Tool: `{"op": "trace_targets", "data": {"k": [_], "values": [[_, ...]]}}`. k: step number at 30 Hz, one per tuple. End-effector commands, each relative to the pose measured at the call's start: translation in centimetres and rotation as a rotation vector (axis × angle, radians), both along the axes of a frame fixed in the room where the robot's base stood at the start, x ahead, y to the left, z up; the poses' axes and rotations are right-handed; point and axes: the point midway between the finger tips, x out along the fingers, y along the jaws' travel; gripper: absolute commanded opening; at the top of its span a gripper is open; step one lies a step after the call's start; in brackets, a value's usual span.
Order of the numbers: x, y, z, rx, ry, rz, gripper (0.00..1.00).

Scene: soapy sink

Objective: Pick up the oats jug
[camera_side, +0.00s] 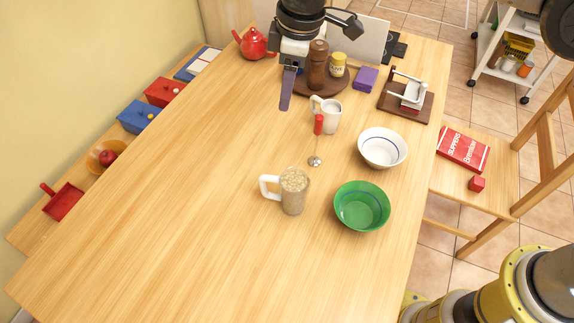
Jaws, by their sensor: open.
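The oats jug (293,191) is a clear mug full of pale oats, with a white handle on its left side. It stands upright near the middle of the wooden table (180,200), left of the green bowl. My gripper (286,90) is at the top of the view, well behind the jug and apart from it. One dark purple-grey finger points down; the other finger is hard to make out. My gripper is open, and I see nothing held in it.
A green bowl (362,206), a white bowl (382,148), a red-handled whisk (317,140) and a white jug (331,114) stand near the oats jug. A red teapot (254,43) and a brown mill (317,66) are at the back. The table's left half is clear.

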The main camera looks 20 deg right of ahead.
Motion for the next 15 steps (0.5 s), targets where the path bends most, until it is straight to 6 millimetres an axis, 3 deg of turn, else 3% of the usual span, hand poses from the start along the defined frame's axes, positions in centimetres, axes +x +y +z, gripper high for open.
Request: {"op": "trace_targets", "data": {"k": [1, 6, 10, 15], "values": [[-0.4, 2.1, -2.6, -0.018, 0.026, 0.033, 0.56], [-2.6, 5.8, -8.8, -0.072, 0.094, 0.106, 0.56], [-4.1, 7.0, -11.2, -0.099, 0.124, 0.137, 0.56], [-4.4, 7.3, -13.2, -0.101, 0.126, 0.144, 0.56]]}}
